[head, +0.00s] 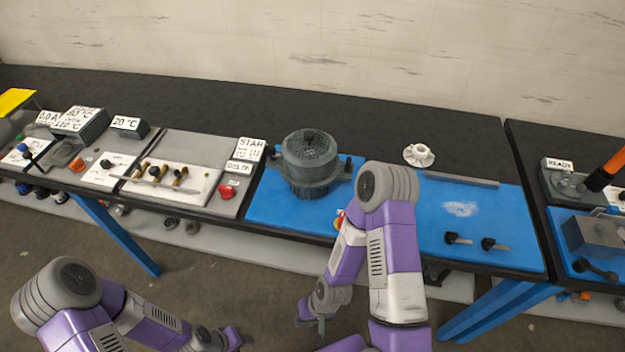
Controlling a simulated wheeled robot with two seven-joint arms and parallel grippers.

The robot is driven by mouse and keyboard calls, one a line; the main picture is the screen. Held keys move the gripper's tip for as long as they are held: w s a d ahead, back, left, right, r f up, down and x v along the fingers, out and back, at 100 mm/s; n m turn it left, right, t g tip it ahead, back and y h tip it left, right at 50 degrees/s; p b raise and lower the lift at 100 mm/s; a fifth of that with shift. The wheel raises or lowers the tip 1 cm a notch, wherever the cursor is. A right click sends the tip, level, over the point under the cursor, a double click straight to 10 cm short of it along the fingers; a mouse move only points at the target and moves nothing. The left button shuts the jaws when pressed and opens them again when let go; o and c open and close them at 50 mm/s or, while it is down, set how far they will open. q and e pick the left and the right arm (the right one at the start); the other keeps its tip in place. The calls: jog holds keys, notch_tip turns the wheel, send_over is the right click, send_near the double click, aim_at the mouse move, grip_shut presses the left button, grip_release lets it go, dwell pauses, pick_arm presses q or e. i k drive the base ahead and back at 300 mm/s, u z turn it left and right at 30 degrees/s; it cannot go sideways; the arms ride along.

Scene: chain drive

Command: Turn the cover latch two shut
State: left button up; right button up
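A dark grey round housing (308,165) with a domed cover and a black knob on top stands on the blue mat at the middle of the bench. Side lugs stick out from it, but no latch can be made out with certainty at this size. Two small black-knobbed handles (470,241) lie on the mat to the right; I cannot tell whether they are latches. My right gripper (315,316) hangs low in front of the bench, apart from the housing. My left gripper (235,340) is at the bottom edge, also away from everything. Finger openings are too small to read.
To the left are a panel with brass-coloured pins (165,178), a red button (228,191) and labelled boxes. A second bench with a grey block (597,238) stands at the right.

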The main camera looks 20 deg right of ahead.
aim_at(348, 167)
jog(key=u, duration=1.8)
jog(key=k, duration=0.95)
jog(key=z, duration=1.8)
jog(key=i, duration=0.2)
